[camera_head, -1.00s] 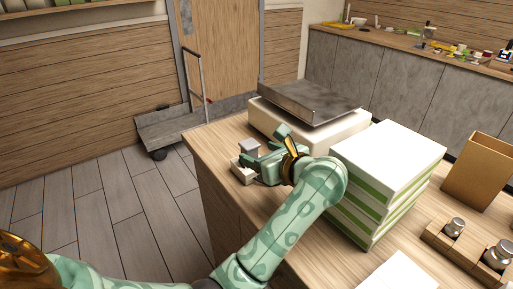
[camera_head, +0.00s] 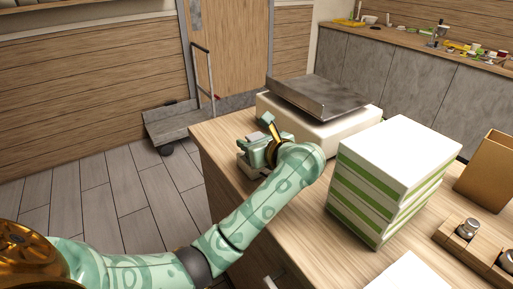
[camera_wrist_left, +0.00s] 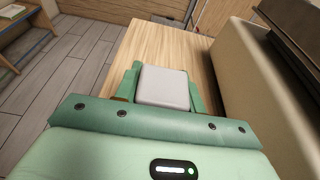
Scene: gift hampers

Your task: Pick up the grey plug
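The grey plug (camera_wrist_left: 163,88) is a rounded, pale grey block. In the wrist view it sits between the two green fingers of my left gripper (camera_wrist_left: 163,92), which lie against its left and right sides. In the head view my left gripper (camera_head: 262,142) is at the far left part of the table, with the small grey top of the plug (camera_head: 255,137) showing between its fingers. My right gripper is not in view.
A white scale (camera_head: 318,122) with a metal tray (camera_head: 320,98) stands close behind and right of the gripper. A stack of white and green boxes (camera_head: 392,160) stands to the right, near my arm. The table's left edge (camera_head: 197,150) is close.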

